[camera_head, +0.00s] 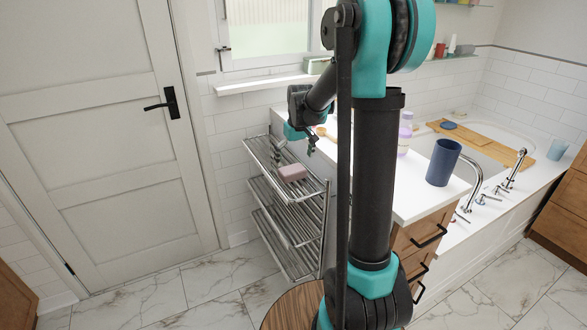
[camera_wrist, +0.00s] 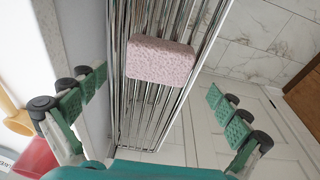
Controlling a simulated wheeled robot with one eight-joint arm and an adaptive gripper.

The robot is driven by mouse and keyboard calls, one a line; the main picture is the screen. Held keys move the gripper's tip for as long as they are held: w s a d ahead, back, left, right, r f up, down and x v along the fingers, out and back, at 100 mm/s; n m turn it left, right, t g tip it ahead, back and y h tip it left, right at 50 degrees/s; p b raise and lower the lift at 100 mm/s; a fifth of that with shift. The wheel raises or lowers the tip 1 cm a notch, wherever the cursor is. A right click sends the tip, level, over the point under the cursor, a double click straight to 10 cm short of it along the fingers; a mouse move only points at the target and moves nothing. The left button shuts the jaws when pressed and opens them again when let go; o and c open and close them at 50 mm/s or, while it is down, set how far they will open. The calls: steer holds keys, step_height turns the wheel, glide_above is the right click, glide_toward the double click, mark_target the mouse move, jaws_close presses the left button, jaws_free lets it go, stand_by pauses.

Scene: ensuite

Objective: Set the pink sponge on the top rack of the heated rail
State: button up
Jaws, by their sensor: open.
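The pink sponge (camera_head: 293,172) lies flat on the top rack of the chrome heated rail (camera_head: 262,150), near its front end. In the wrist view the sponge (camera_wrist: 160,60) rests across the rail's bars (camera_wrist: 150,110), with no finger touching it. My gripper (camera_head: 293,145) is above the top rack, beside and behind the sponge in the head view. In the wrist view its green-padded fingers (camera_wrist: 158,110) are spread wide apart, with nothing between the pads. Part of my arm hides some of the counter.
A white counter (camera_head: 420,195) with a dark blue cup (camera_head: 443,162) and a purple-white bottle (camera_head: 404,135) stands right of the rail. A closed white door (camera_head: 100,150) is at left. A round wooden top (camera_head: 292,308) is below. A bathtub with a wooden board (camera_head: 485,140) is at right.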

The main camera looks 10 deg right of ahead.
mark_target(295, 173)
step_height(295, 173, up, 5)
steer(key=s+d+f+m, duration=0.1)
steer(key=s+f, duration=0.3)
steer(key=s, duration=0.5)
steer(key=s+d+f+m+t, duration=0.1)
steer(key=s+f, duration=0.3)
steer(key=s, duration=0.6)
steer(key=s+d+f+m+t, duration=0.1)
steer(key=s+f, duration=0.3)
steer(key=s, duration=0.6)
steer(key=shift+d+m+h, duration=0.3)
steer(key=shift+d+m, duration=0.05)
steer(key=shift+m, duration=0.05)
steer(key=shift+r, duration=0.1)
steer(key=shift+c, duration=0.6)
